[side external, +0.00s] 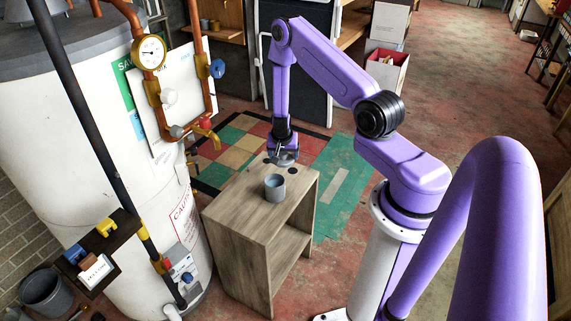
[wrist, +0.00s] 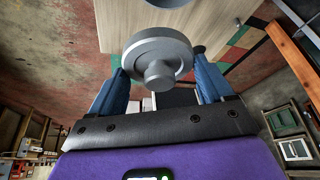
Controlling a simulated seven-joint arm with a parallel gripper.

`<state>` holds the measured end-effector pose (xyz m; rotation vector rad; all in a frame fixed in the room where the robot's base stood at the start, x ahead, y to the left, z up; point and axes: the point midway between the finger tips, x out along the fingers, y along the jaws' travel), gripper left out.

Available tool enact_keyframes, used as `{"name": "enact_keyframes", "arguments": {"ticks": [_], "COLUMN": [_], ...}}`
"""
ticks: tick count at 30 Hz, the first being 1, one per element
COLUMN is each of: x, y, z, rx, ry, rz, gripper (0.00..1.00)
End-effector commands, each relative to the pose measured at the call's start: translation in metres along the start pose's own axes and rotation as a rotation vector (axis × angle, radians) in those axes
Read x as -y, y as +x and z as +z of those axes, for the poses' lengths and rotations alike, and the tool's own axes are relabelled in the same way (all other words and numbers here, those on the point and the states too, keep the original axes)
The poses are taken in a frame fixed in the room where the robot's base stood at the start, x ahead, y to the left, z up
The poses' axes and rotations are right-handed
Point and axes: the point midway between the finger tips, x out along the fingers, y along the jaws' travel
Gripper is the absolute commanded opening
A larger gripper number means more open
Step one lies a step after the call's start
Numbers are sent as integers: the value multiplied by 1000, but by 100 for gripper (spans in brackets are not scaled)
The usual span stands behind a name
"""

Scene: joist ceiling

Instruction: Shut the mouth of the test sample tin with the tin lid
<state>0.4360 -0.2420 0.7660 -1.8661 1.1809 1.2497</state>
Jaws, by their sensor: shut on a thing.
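The test sample tin (side external: 275,189) is a small grey open cylinder standing upright on a wooden cabinet top. A grey rounded piece at the top edge of the wrist view (wrist: 168,3) looks like part of it. The tin lid (wrist: 157,50) is a round grey disc with a central knob. My gripper (wrist: 158,70) is shut on the lid, one blue finger at each side of its rim. In the side view my gripper (side external: 284,154) holds the lid above the cabinet top, behind the tin and apart from it. The lid's far face is hidden.
A white tank (side external: 100,130) with pipes and a gauge (side external: 149,53) stands at the left.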

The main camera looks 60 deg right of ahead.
Motion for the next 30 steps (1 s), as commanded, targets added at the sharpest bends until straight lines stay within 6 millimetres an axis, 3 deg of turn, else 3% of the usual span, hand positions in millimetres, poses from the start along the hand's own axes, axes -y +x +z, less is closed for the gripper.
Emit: {"name": "enact_keyframes", "arguments": {"ticks": [3,10,24,30], "x": [15,25,25,25], "y": [-29,-59,-62,-50], "z": [21,46,48,53], "rx": [-1,-2,-2,0], "ry": [-35,-69,-71,-72], "rz": [-15,-29,-29,-27], "gripper": [44,44,44,44]}}
